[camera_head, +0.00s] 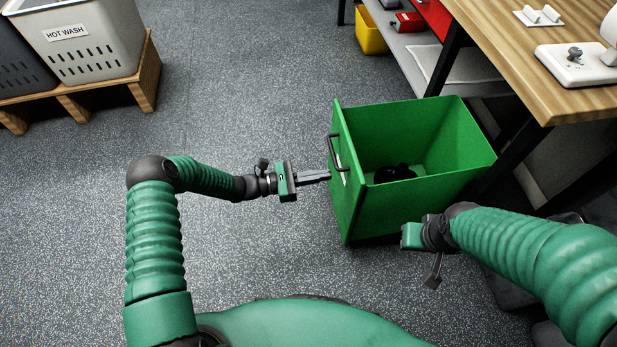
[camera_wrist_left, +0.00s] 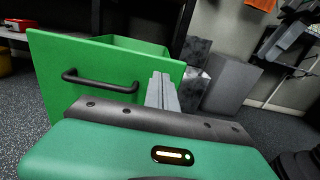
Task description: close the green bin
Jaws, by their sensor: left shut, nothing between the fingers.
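The green bin (camera_head: 352,215) is an open-topped box with a tall front panel that faces left in the head view. Its inside is exposed, and its far end is near the workbench legs. A black bar handle (camera_head: 337,152) is on the front panel; the handle also shows in the left wrist view (camera_wrist_left: 100,82). My left gripper (camera_head: 326,177) is shut and empty, with its tips close to the front panel beside the handle. I cannot tell whether they touch it. My right gripper (camera_head: 434,272) hangs by the bin's near side, its fingers pointing down and unclear.
A black object (camera_head: 394,173) lies inside the bin. A wooden workbench (camera_head: 530,85) stands at the right, with a grey lower shelf (camera_head: 412,52) and a yellow bin (camera_head: 370,35) behind. A white laundry basket (camera_head: 88,50) sits on a wooden stand at left. The floor between is clear.

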